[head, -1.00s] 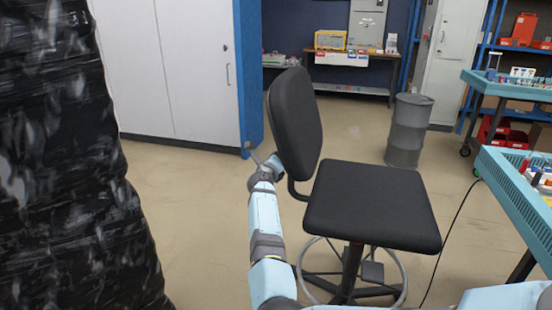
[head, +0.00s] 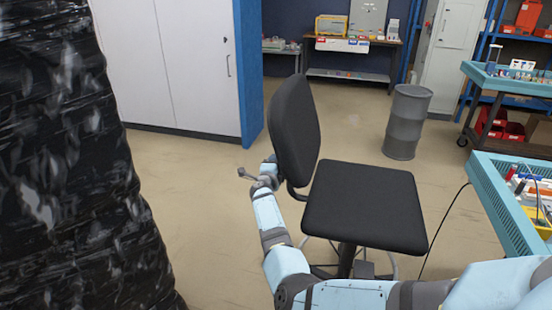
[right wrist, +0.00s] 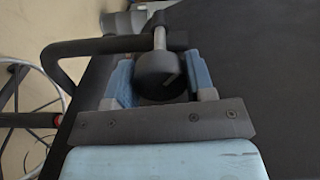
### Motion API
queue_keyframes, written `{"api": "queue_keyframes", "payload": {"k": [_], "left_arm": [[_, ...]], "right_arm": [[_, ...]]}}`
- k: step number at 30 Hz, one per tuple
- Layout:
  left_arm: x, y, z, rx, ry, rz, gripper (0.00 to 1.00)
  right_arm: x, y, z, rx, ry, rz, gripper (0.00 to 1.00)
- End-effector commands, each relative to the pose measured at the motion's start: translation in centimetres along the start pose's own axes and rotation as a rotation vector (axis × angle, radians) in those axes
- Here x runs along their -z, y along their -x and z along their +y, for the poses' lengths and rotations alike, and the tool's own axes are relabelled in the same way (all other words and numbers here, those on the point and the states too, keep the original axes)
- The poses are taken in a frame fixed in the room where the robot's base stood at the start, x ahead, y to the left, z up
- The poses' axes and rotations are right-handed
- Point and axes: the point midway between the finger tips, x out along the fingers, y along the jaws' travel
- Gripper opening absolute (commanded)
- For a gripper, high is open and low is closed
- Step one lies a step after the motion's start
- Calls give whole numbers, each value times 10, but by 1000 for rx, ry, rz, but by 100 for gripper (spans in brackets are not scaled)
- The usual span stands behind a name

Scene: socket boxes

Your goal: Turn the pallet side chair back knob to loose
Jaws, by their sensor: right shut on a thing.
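The black office chair stands mid-floor in the head view, with its backrest (head: 294,125) on the left and its seat (head: 368,205) on the right. My right arm comes in from the lower right, and its gripper (head: 268,172) is at the lower backrest, partly hidden there. In the right wrist view the right gripper (right wrist: 162,88) is shut on a dark round knob (right wrist: 165,72), with a finger on each side. A metal stem (right wrist: 159,38) runs from the knob to the dark chair bar (right wrist: 105,45). The knob's setting cannot be read. My left gripper is not in view.
A pallet stack wrapped in black film (head: 70,170) stands close on the left. A teal-edged table (head: 500,210) with small items is on the right. A grey drum (head: 407,122) and white cabinets (head: 185,65) stand behind. The floor left of the chair is clear.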

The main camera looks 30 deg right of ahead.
Motion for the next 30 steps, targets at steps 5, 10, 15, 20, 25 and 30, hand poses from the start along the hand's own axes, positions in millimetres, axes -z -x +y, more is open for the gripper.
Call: {"api": "queue_keyframes", "payload": {"k": [5,10,15,20,25,30], "left_arm": [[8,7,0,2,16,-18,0],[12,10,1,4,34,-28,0],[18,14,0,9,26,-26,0],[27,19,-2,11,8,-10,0],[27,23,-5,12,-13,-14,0],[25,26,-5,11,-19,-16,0]], "right_arm": [[1,0,-4,-1,169,0,26],[1,-1,-4,-1,330,1,26],[0,0,-4,0,491,0,26],[1,0,-3,-2,641,0,26],[1,0,-2,-1,792,1,26],[1,-1,-2,-1,916,1,26]]}}
